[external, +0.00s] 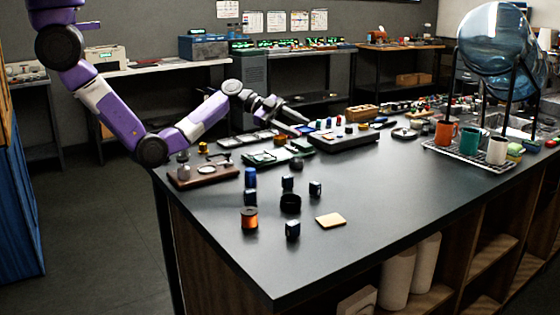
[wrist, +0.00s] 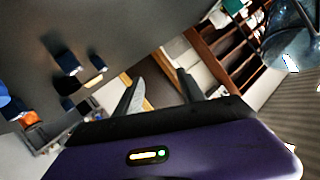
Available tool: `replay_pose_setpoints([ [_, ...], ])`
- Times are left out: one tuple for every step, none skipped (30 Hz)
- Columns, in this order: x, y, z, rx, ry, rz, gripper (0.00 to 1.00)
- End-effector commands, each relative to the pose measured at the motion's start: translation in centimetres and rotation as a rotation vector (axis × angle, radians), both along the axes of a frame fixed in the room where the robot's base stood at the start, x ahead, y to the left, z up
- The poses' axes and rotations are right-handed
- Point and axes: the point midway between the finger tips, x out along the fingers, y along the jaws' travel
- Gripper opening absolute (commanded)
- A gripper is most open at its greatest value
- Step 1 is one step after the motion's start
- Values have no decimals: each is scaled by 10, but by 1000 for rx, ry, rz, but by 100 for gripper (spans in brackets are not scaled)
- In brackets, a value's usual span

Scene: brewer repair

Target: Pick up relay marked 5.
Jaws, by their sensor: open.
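Small dark blue relays stand on the dark worktop in the external view: one at the back (external: 287,182), one to its right (external: 315,188) and one nearer the front (external: 292,229). Their markings are too small to read, so I cannot tell which is marked 5. My gripper (external: 298,118) is over the far part of the worktop, well beyond these relays. In the wrist view my gripper (wrist: 160,88) is open, with nothing between its fingers. Two dark blue blocks, one larger (wrist: 66,60) and one smaller (wrist: 97,62), show there to the left of the fingers.
A black ring or cup (external: 290,203), a copper spool (external: 249,218), a blue cylinder (external: 250,177) and a yellow pad (external: 330,220) stand around the relays. Trays and parts crowd the back. A rack of mugs (external: 470,155) is at right.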

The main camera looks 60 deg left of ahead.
Motion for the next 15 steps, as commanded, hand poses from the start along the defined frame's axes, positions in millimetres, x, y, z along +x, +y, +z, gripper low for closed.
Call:
replay_pose_setpoints([
  [-7,-28,-7,-20,73,-41,47],
  [-11,-41,-17,-27,116,-58,47],
  [-17,-56,-31,-34,173,-74,47],
  [-22,-67,-40,-38,215,-85,47],
  [-27,-76,-49,-42,251,-96,47],
  [-34,-88,-60,-45,295,-110,47],
  [-38,-95,-67,-47,325,-117,47],
  [-43,-103,-73,-48,353,-125,47],
  [-49,-110,-81,-49,383,-133,47],
  [-52,-115,-86,-50,401,-138,47],
  [-55,-118,-89,-49,415,-142,47],
  [-58,-122,-93,-49,430,-146,47],
  [-60,-125,-96,-50,439,-149,47],
  [-61,-127,-99,-50,444,-151,47],
  [-61,-130,-101,-50,448,-151,47],
])
